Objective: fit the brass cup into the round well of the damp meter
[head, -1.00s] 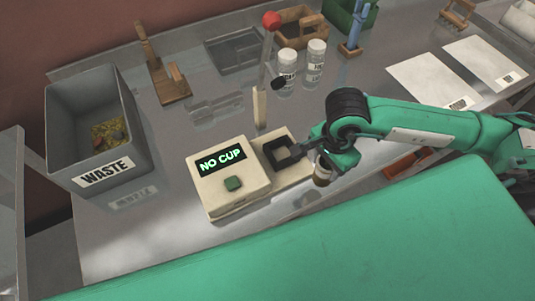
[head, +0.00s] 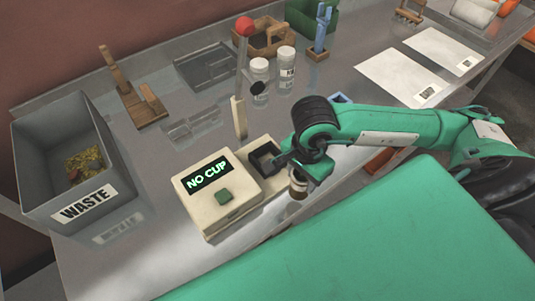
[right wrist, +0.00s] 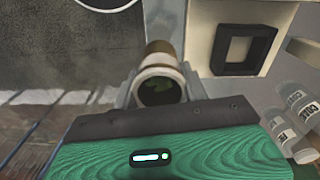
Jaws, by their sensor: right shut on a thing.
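The damp meter (head: 218,195) is a cream box with a green "NO CUP" display and a green button. On its right part is a dark, square-framed recess (head: 265,158), which also shows in the right wrist view (right wrist: 218,62). I cannot make out a round well. My right gripper (head: 294,172) is shut on the brass cup (head: 298,186), a small brown and pale cylinder just right of the meter and apart from the recess. In the right wrist view, the cup (right wrist: 160,78) sits between the fingers, with dark and greenish matter inside. My left gripper is not in view.
A lever with a red knob (head: 244,27) rises behind the meter. Two white jars (head: 260,78) stand behind it. A grey waste bin (head: 42,200) is at the left, and white sheets (head: 400,78) lie at the right. Bare steel table lies before the bin.

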